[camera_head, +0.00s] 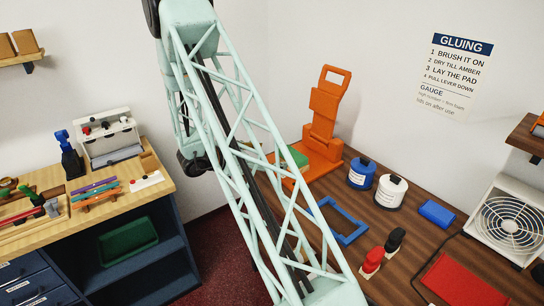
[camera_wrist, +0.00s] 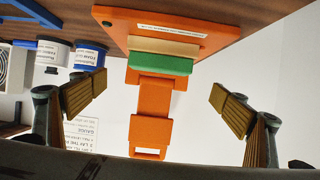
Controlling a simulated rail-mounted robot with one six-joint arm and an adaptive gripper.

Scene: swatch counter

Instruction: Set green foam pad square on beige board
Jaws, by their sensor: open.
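The wrist view is upside down, with the counter along its top. There the green foam pad (camera_wrist: 160,64) lies on the beige board (camera_wrist: 163,47), which rests on the orange press's base (camera_wrist: 205,25). Their edges look roughly in line, with a slight sideways offset; I cannot tell if they are exactly square. My gripper (camera_wrist: 160,97) is open, its tan-tipped fingers wide apart with nothing between them, and the pad shows beyond them. In the head view the pad (camera_head: 297,157) shows partly behind my arm; the gripper is out of that view.
The orange lever press (camera_head: 324,115) stands upright at the back. A blue jar (camera_head: 362,174) and white jar (camera_head: 390,192) stand right of it. A blue frame (camera_head: 352,238), two small bottles, a blue block (camera_head: 436,214), a red mat (camera_head: 462,283) and a fan (camera_head: 508,225) occupy the counter.

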